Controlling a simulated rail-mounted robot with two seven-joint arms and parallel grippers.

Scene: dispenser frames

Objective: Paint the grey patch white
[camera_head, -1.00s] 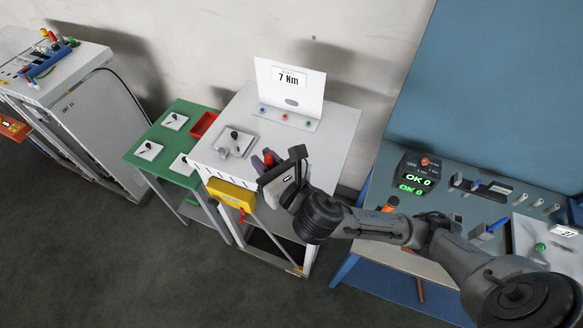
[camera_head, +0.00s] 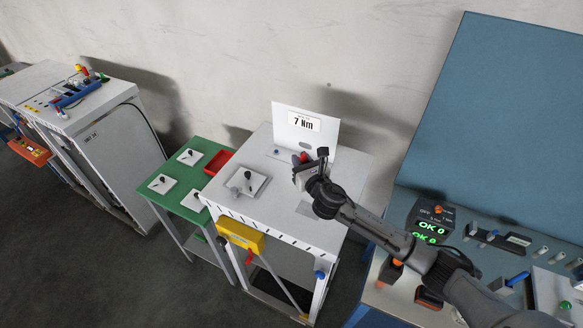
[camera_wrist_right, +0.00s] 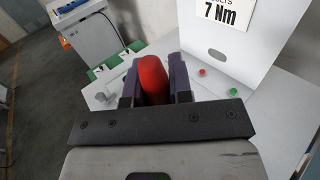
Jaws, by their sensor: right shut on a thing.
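My right gripper (camera_head: 301,158) is over the white table, in front of the upright "7 Nm" panel (camera_head: 304,125). In the right wrist view, its two dark purple fingers (camera_wrist_right: 153,82) are shut on a red rounded thing (camera_wrist_right: 152,76). Only the top of the red thing shows, and I cannot tell what it is. No paint tool or paint is recognisable. I cannot make out a grey patch for certain; a light grey plate with a dark knob (camera_head: 246,182) lies on the table, left of the gripper. My left gripper is not in view.
A green table (camera_head: 178,203) with several small plates and a red bin (camera_head: 218,162) stands to the left. A white cabinet (camera_head: 118,150) is farther left. A yellow box (camera_head: 240,236) hangs on the white table's front. A blue bench with an "OK 0" display (camera_head: 430,229) is right.

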